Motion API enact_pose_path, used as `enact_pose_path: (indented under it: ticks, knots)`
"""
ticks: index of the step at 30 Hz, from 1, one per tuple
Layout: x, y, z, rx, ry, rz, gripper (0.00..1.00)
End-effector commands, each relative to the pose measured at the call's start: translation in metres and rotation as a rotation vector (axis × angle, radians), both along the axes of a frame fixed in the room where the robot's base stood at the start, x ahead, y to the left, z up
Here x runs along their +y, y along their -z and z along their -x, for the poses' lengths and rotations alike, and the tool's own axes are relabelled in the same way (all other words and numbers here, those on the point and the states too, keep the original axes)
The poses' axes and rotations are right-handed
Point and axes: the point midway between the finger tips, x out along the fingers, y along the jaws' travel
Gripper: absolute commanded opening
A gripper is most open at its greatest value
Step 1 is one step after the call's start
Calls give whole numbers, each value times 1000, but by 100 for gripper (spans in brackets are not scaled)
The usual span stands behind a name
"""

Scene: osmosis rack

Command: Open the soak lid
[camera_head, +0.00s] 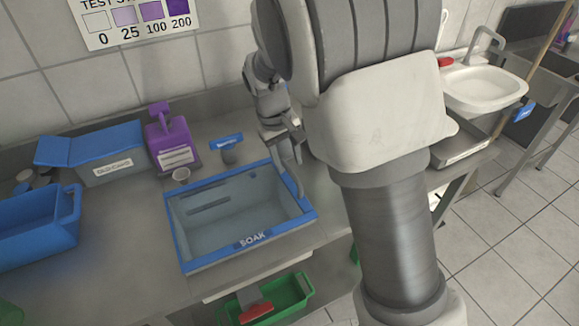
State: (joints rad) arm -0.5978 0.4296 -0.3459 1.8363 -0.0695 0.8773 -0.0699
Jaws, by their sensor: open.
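The soak tub (243,241) is a pale box with a blue rim and a "SOAK" label on its front edge. It stands on the counter, left of my arm. Its grey-blue interior shows through the top, with two dark slots at the back left. I cannot tell whether a clear lid covers it. My gripper (290,160) is open at the tub's back right corner, its fingers pointing down by the blue rim. My arm partly hides this area, and I cannot tell whether the fingers touch the rim.
A blue bin (38,232) is at far left. A green tray (288,291) sits below the counter. A sink (484,88) is at right.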

Motion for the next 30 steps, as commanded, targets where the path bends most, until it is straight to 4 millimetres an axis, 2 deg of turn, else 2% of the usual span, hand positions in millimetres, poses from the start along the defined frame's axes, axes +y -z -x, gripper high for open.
enact_pose_path:
  ticks: [1, 6, 16, 17, 24, 30]
  knots:
    - [-2, 9, 0, 4, 1, 2, 47]
    - [-4, 23, -2, 1, 1, 0, 47]
    - [-5, 26, -2, 0, 1, 0, 47]
    - [-5, 26, -2, 0, 1, 0, 44]
    - [-5, 26, -2, 0, 0, 0, 0]
    - [-5, 25, -2, 0, 0, 0, 0]
